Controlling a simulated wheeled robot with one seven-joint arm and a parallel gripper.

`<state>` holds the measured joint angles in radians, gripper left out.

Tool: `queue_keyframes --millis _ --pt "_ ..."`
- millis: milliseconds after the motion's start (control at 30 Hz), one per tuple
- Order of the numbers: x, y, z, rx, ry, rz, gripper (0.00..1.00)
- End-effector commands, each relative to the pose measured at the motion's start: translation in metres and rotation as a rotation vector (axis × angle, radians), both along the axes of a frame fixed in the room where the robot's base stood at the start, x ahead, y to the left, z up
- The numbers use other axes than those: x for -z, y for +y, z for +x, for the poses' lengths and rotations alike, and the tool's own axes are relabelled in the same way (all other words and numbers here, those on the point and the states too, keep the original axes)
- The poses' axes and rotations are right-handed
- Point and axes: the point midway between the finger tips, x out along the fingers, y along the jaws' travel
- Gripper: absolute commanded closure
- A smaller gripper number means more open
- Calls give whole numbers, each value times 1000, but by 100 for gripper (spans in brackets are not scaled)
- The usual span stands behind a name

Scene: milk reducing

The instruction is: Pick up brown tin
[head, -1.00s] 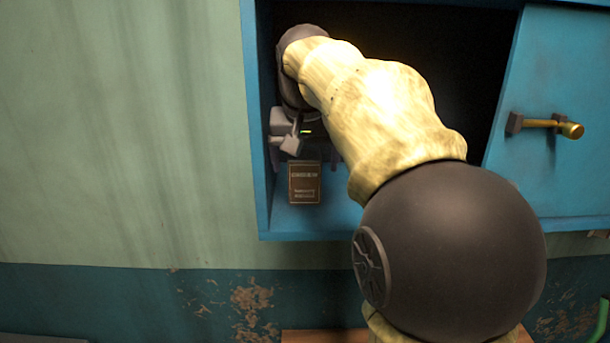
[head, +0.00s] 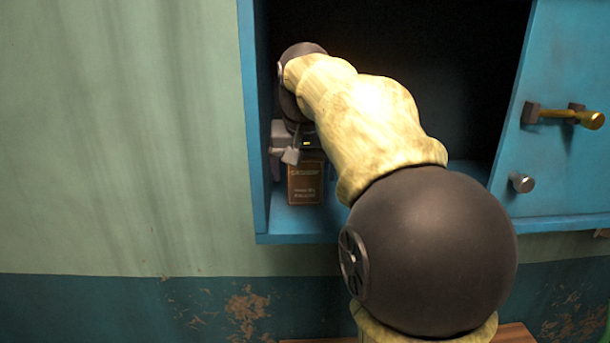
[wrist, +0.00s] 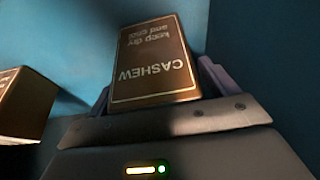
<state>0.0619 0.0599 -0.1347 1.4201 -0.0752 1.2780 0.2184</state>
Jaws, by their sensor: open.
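The brown tin (head: 305,184) stands upright on the floor of a blue cabinet, near its left wall. In the wrist view the tin (wrist: 152,62) reads "CASHEW" and sits between the two fingers of my gripper (wrist: 155,95). One finger shows on each side of it, and the fingers look open around it.
A second brown box (wrist: 22,105) stands at the left in the wrist view. The blue cabinet (head: 262,228) has a left side wall close to my gripper. Its door (head: 560,165), with a brass handle (head: 562,116), is at the right. The cabinet's dark interior is hard to see.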

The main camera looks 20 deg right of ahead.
Motion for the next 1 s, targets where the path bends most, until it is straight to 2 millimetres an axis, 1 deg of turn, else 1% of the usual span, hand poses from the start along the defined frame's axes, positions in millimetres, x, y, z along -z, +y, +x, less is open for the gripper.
queue_keyframes --millis 100,400,833,900,1000 --pt "0 0 0 0 0 0 15" --pt "0 -4 -1 8 0 0 73" --pt "-3 -4 -2 5 -3 -1 73" --pt "-6 -5 -4 5 -4 -2 73" --pt "-21 -5 -3 5 -5 -2 73"
